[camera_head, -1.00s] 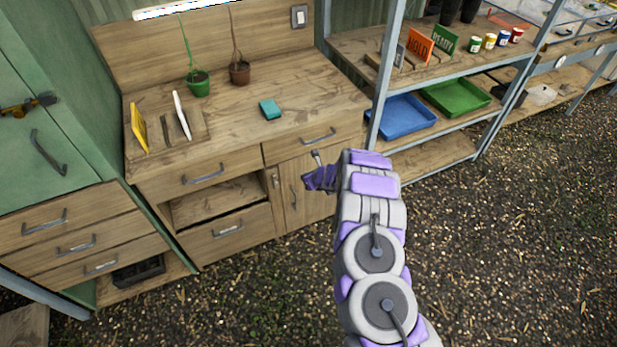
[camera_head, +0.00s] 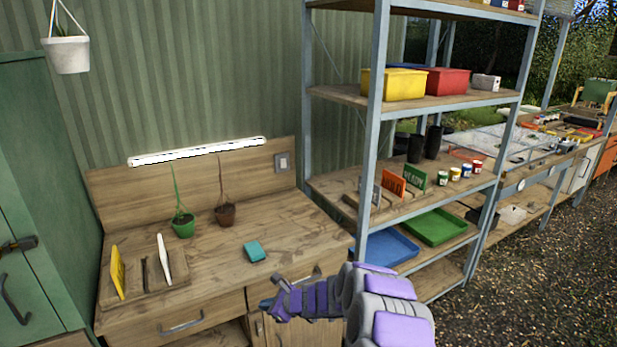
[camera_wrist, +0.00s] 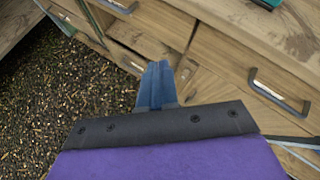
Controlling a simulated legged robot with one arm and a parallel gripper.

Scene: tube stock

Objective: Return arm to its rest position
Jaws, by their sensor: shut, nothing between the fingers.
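My arm, purple and grey, reaches in from the lower right in the head view. My gripper (camera_head: 268,303) is in front of the wooden bench's drawers, below the bench top. In the wrist view my gripper (camera_wrist: 158,72) shows its blue fingers together, with nothing between them. Bench drawers and a dark handle (camera_wrist: 280,98) lie beyond the fingers. I cannot tell the exact gap between the fingertips and the drawer fronts.
A green cabinet (camera_head: 45,190) stands left. Open gravel (camera_head: 530,290) lies at right.

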